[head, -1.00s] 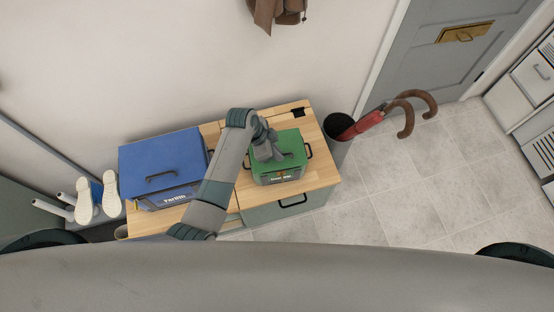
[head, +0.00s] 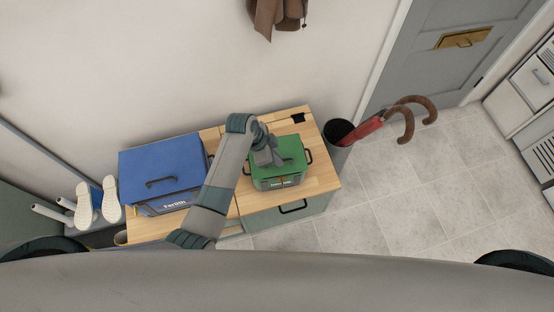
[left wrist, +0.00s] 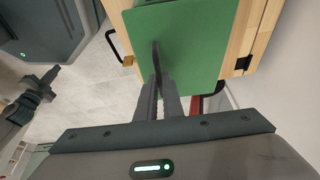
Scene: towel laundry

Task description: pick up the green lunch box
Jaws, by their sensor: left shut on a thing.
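The green lunch box (head: 291,149) is upright at the right end of the wooden cabinet top, with dark side handles and a label on its front. In the left wrist view its green lid (left wrist: 196,45) fills the upper middle. My left gripper (head: 268,158) is over the lid; in the left wrist view its fingers (left wrist: 157,82) are shut on the lunch box's dark top handle (left wrist: 156,54). I cannot tell any gap between box and wood. What looks like my right gripper (left wrist: 38,92) shows at the left of that view, its jaws unclear.
A blue box (head: 155,160) stands on the wooden cabinet top (head: 321,172), left of the lunch box. A bin (head: 337,133) with red umbrellas (head: 368,127) is close to the cabinet's right side. White shoes (head: 85,205) are at the left. The tiled floor at right is clear.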

